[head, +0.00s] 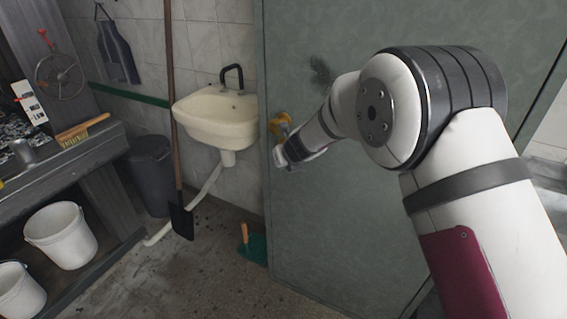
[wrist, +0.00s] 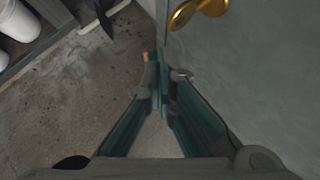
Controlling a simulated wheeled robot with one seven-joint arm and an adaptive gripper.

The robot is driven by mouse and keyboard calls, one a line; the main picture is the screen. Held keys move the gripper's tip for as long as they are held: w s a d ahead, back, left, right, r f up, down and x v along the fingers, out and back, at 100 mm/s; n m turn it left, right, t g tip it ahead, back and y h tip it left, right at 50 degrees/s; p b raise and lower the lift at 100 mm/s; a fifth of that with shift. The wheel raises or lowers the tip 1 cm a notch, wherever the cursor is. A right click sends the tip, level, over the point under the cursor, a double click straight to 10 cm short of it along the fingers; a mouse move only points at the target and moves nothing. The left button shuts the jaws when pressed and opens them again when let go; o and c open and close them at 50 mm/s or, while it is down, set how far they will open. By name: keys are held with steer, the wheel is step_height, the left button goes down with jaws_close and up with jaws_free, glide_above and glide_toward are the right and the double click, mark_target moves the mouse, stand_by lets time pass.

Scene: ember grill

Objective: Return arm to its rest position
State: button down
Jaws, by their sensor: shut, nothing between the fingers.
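My arm reaches from the right side of the head view toward the grey-green door (head: 330,220). My gripper (head: 281,157) is at the arm's far end, close to the door's left edge and just below the brass door handle (head: 280,121). In the wrist view my gripper (wrist: 160,88) points down toward the floor, its fingers together with nothing seen between them. The brass handle (wrist: 197,9) shows at the top of that view, apart from the fingers. The wrist link partly hides the gripper in the head view.
A sink (head: 216,117) is on the wall left of the door. A long-handled shovel (head: 181,218) stands before it. A green dustpan (head: 256,248) lies by the door's foot. A dark bin (head: 151,175) and white buckets (head: 62,236) are at the left. The middle floor is clear.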

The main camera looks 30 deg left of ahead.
steer(key=s+r, duration=0.4)
steer(key=shift+s+d+p, duration=0.1)
steer(key=shift+p, duration=0.2)
steer(key=shift+d+r, duration=0.1)
steer(key=shift+r, duration=0.05)
steer(key=d+r+n, duration=0.7)
steer(key=d+r, duration=0.6)
steer(key=s+d+r+n, duration=0.3)
steer(key=d+r, duration=0.1)
steer(key=d, duration=0.4)
steer(key=s+d+r+n, duration=0.3)
steer(key=d+r+n, duration=0.1)
steer(key=d, duration=0.3)
steer(key=s+d+f+n+h, duration=0.2)
steer(key=s+d+n+h, duration=0.5)
steer(key=s+d, duration=1.7)
steer(key=d+n, duration=0.3)
steer(key=n, duration=0.1)
steer(key=shift+s+n+g, duration=0.25)
steer(key=shift+n+g, duration=0.05)
steer(key=shift+g, duration=0.1)
steer(key=c, duration=2.4)
jaws_free()
steer(key=shift+f, duration=0.1)
